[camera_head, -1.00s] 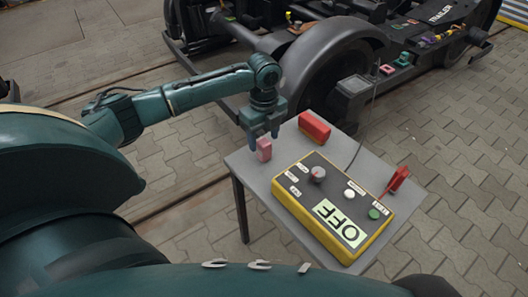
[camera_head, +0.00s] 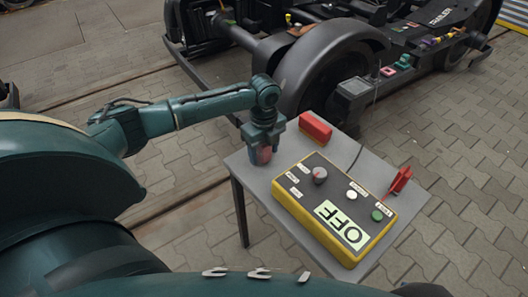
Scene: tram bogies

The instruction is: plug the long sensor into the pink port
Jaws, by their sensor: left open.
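My left gripper (camera_head: 264,160) points down at the table's left back corner. Its open fingers stand around a small upright pinkish-red block (camera_head: 264,155), which they partly hide. A longer red block (camera_head: 315,126) lies on the table to the right of the gripper. I cannot tell for sure which block is the long sensor. A small pink part (camera_head: 388,71), perhaps the pink port, sits on the trailer bogie beside a green one (camera_head: 404,61). My right gripper is not in view.
A yellow-edged control box (camera_head: 335,208) with an OFF display fills much of the grey table (camera_head: 247,180). A red part (camera_head: 399,180) stands at the table's right edge. A thin cable runs between the table and a dark box (camera_head: 354,91) on the bogie.

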